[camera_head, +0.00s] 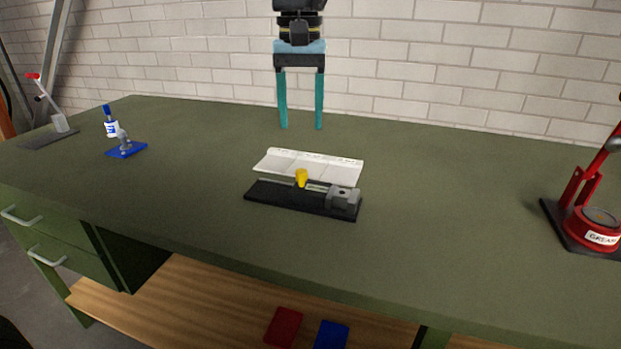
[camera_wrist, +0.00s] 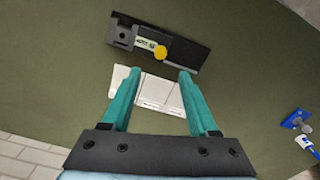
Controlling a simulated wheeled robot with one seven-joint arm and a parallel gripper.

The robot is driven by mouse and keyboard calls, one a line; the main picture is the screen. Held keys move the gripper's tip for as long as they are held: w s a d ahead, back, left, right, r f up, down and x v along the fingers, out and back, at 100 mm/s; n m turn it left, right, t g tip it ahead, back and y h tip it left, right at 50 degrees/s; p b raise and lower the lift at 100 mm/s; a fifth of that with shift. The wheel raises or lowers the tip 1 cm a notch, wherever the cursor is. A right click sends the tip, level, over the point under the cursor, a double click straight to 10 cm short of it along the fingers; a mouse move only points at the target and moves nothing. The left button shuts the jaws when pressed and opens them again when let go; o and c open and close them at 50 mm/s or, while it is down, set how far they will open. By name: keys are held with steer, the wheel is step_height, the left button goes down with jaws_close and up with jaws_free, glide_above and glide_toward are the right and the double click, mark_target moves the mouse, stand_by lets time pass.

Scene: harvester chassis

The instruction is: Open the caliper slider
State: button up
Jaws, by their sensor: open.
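The caliper is a black bar (camera_head: 270,196) lying on the green bench, with a grey slider block (camera_head: 343,198) near its right end. My gripper (camera_head: 301,128) has two teal fingers, apart and empty, raised above the bench behind the caliper. The fingers also show in the wrist view (camera_wrist: 158,73), spread over a white panel.
The white folded panel (camera_head: 310,165) lies just behind the caliper. A blue-based tool (camera_head: 126,150) and a lever device (camera_head: 58,124) stand at the left. A red grease pot (camera_head: 592,230) stands at the right. The bench is clear between.

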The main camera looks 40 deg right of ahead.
mark_target(301, 171)
step_height(301, 171, down, 10)
steer(key=shift+f+p, duration=0.25)
steer(key=shift+p, duration=0.45)
steer(key=shift+c, duration=0.3)
jaws_close()
stand_by(0.8)
